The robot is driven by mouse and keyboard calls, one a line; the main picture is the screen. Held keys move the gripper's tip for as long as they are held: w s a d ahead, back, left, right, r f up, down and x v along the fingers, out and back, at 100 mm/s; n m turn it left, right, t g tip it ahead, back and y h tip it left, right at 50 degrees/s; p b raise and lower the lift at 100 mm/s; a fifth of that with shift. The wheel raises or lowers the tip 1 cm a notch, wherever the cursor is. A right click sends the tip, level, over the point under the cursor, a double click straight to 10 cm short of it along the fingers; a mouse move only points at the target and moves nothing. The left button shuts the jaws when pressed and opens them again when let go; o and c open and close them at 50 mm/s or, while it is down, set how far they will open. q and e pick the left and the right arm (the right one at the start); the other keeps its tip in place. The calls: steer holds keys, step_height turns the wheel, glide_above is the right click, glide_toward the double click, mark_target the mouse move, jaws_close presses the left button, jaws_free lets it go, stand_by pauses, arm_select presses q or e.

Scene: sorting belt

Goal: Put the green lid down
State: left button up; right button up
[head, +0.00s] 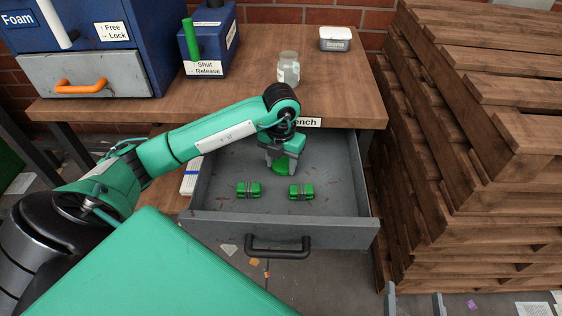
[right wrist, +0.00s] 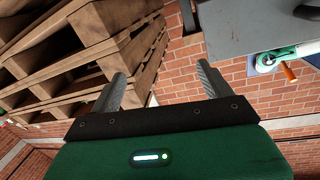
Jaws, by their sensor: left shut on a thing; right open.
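The green lid (head: 283,169) is in my left gripper (head: 284,160), over the back part of the open grey drawer (head: 345,214). The fingers are shut on the lid and hide part of it. I cannot tell whether the lid touches the drawer floor. My right gripper shows at the bottom right of the head view (head: 414,302). It also shows in the right wrist view (right wrist: 160,90), open and empty, away from the drawer.
Two green banded bundles (head: 248,190) (head: 301,191) lie in the drawer. A glass jar (head: 288,70) and a lidded tub (head: 335,39) stand on the wooden bench (head: 250,90). Blue boxes (head: 208,40) stand at the back left. Stacked pallets (head: 470,150) block the right side.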

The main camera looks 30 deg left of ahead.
mark_target(281, 167)
arm_select(q)
steer(key=shift+s+f, duration=0.2)
steer(key=shift+f, duration=0.25)
steer(key=o, duration=1.2)
steer(key=shift+s+d+f, duration=0.1)
steer(key=shift+c, duration=0.2)
arm_select(e)
steer(key=shift+w+d+r+t, duration=0.2)
steer(key=shift+w+r+t, duration=0.1)
steer(key=shift+r, duration=0.25)
arm_select(q)
steer(key=shift+r, duration=0.2)
steer(key=shift+r+p, duration=0.35)
steer(key=shift+r, duration=0.1)
step_height(281, 167, up, 2)
steer(key=shift+r, duration=0.15)
step_height(281, 167, up, 10)
steer(key=p, duration=0.2)
steer(key=shift+w, duration=0.25)
arm_select(e)
steer(key=s+d+f+g+h, duration=0.2)
steer(key=s+f+g, duration=0.1)
steer(key=f+g, duration=0.3)
